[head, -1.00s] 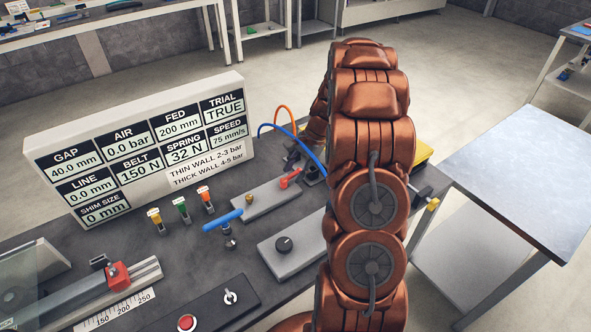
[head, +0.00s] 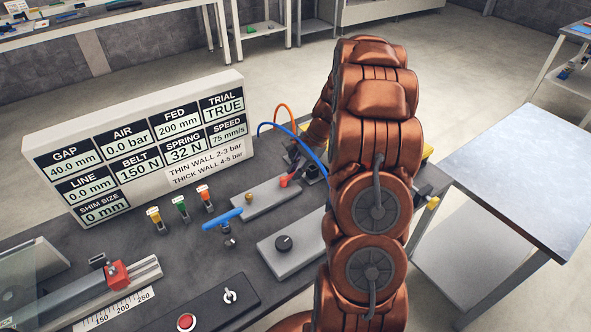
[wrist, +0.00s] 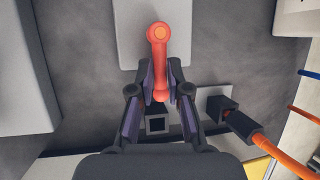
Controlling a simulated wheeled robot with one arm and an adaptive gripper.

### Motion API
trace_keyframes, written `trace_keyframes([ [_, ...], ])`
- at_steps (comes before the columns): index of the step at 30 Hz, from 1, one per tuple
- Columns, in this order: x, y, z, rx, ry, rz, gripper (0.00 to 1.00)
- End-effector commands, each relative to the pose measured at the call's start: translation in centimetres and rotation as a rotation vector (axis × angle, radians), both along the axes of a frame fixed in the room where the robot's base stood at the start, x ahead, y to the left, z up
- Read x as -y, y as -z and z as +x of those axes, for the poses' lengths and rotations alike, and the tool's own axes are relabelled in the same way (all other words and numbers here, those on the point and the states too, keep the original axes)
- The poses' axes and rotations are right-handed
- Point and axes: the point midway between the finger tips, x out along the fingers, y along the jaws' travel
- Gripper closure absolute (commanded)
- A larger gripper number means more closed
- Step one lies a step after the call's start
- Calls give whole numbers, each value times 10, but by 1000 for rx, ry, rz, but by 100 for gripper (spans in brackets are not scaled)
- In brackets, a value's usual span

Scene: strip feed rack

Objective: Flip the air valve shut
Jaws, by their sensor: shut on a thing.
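The air valve is a red-orange lever (head: 284,181) on a grey block (head: 262,196) near the middle of the bench. In the wrist view the lever (wrist: 158,45) runs from a round pivot at the top down between my fingers. My gripper (wrist: 160,78) is shut on the lever, with one finger on each side of its lower part. In the head view the fingers are small, dark and partly hidden by my arm. The panel (head: 140,145) reads AIR 0.0 bar.
A blue handle (head: 221,220) and a grey block with a black knob (head: 284,243) are nearby. Several small coloured clips stand below the panel. Blue and orange hoses (head: 286,107) curve behind the valve. In the wrist view a dark fitting with an orange hose (wrist: 252,135) is right of my fingers.

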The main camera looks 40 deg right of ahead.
Motion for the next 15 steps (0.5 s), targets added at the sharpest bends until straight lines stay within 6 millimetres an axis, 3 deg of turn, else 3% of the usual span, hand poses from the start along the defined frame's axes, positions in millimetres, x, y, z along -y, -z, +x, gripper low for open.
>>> trace_keyframes([
  [7,0,1,-1,-3,1,1,100],
  [8,0,1,-1,-3,1,1,81],
  [15,0,0,-1,-2,1,0,59],
])
